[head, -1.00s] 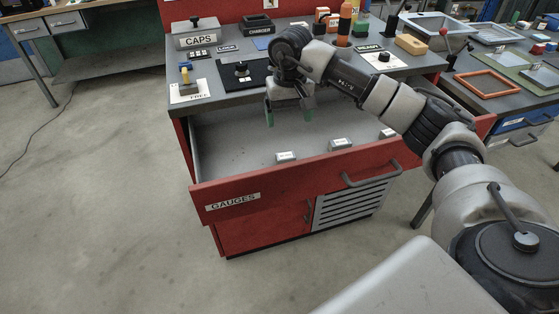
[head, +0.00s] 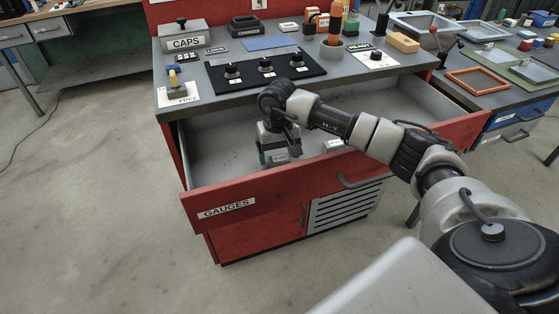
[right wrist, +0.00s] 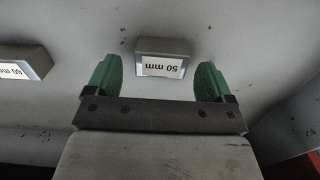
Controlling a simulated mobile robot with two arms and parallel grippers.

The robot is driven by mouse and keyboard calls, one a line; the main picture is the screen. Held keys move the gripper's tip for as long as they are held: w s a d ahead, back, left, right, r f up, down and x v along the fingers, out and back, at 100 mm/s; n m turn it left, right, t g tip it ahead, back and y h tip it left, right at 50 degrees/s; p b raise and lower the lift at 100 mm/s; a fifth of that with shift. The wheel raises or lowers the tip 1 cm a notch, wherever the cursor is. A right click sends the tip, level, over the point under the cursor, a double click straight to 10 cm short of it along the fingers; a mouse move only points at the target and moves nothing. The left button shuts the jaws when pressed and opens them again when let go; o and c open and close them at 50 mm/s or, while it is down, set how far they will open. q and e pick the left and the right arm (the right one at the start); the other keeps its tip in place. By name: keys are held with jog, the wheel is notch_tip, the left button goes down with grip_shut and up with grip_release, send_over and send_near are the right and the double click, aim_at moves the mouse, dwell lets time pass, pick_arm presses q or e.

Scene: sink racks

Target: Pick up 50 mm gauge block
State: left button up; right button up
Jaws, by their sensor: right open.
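The 50 mm gauge block (right wrist: 163,58) is a small grey block with a white label, upside down in the right wrist view. It lies on the floor of the open red drawer marked GAUGES (head: 226,209). My right gripper (head: 279,155) is low inside the drawer, above the block. Its green-padded fingers (right wrist: 159,76) are open, with the block between and slightly beyond their tips, and a gap shows on each side. In the head view the gripper largely covers this block. My left gripper is not in view.
The 60 mm block (right wrist: 24,62) lies beside it in the drawer, left in the wrist view; a block (head: 334,145) also shows right of the gripper in the head view. The drawer's front wall (head: 250,189) is close. The counter behind holds a black mat (head: 213,76) with knobs.

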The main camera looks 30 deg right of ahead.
jog(key=shift+f, duration=0.6)
jog(key=c, duration=1.1)
jog(key=shift+w, duration=0.1)
jog(key=shift+c, duration=0.6)
jog(key=shift+r, duration=0.15)
